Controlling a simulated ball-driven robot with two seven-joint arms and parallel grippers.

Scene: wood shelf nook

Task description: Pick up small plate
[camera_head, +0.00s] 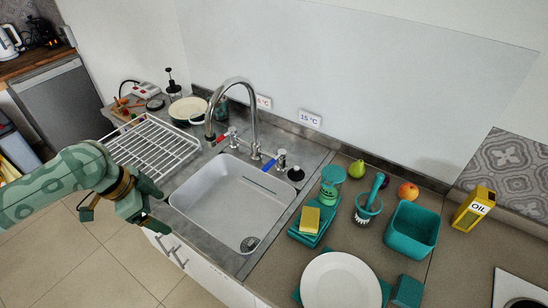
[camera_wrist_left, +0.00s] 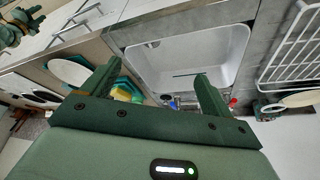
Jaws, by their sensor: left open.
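A round white plate (camera_head: 340,283) lies on the counter at the bottom right, over something teal. It shows in the left wrist view (camera_wrist_left: 72,72) left of my fingers. A smaller cream plate-like dish (camera_head: 187,108) stands at the back left beyond the rack; I cannot tell which one is the small plate. My left gripper (camera_head: 156,207) is open and empty, in front of the sink's left side, far from both dishes. Its two fingers (camera_wrist_left: 157,75) are spread in the wrist view. A green arm part, apparently my right, shows at that view's upper left; its jaws are unclear.
The sink (camera_head: 232,200) with its tall faucet (camera_head: 250,115) lies between the wire rack (camera_head: 150,145) and the right counter. A sponge (camera_head: 310,220), brush (camera_head: 369,200), teal tub (camera_head: 412,228), fruit and oil can (camera_head: 474,208) crowd the counter behind the white plate.

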